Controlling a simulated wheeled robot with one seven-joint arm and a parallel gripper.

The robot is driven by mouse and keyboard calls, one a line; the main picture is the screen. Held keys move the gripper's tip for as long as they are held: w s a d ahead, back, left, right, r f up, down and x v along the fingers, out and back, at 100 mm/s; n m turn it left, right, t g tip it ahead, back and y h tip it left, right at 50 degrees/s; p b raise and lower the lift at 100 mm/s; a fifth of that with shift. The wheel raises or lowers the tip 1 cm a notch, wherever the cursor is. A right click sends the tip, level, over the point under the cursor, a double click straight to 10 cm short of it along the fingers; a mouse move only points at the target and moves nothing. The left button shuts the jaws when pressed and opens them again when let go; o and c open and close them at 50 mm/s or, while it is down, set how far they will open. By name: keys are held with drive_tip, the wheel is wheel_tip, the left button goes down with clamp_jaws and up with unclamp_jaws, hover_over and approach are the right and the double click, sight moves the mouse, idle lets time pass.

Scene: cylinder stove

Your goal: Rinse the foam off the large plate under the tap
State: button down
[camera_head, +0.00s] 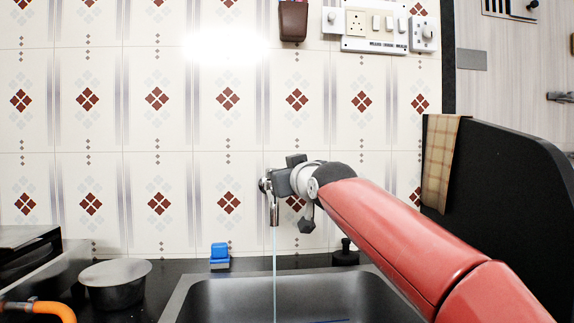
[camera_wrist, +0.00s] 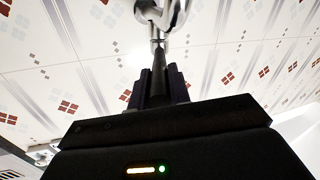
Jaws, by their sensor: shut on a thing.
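The chrome tap (camera_head: 274,212) is on the tiled wall above the sink, with a thin stream of water (camera_head: 275,270) falling from it into the basin. My gripper (camera_head: 270,184) is at the top of the tap. In the wrist view, the fingers (camera_wrist: 159,80) are closed around a narrow dark part that meets the chrome tap (camera_wrist: 160,15); its exact shape is hard to tell. The large plate cannot be made out. A small blue edge (camera_head: 330,321) shows at the bottom of the sink view, but I cannot tell what it is. No foam is visible.
The steel sink (camera_head: 200,290) is cut off by the lower frame edge. A blue item (camera_head: 220,257) stands behind it. A lidded pot (camera_head: 115,285) is at left, beside the stove. A black panel (camera_head: 500,190) with a checked cloth (camera_head: 438,160) stands at right.

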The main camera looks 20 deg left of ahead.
idle(0.3)
drive_tip(key=c, duration=1.3)
unclamp_jaws()
drive_tip(key=shift+d, duration=0.1)
drive_tip(key=b+v, duration=0.4)
drive_tip(key=v, duration=0.3)
drive_tip(key=shift+s+d+b, duration=0.2)
drive_tip(key=shift+s+b, duration=0.1)
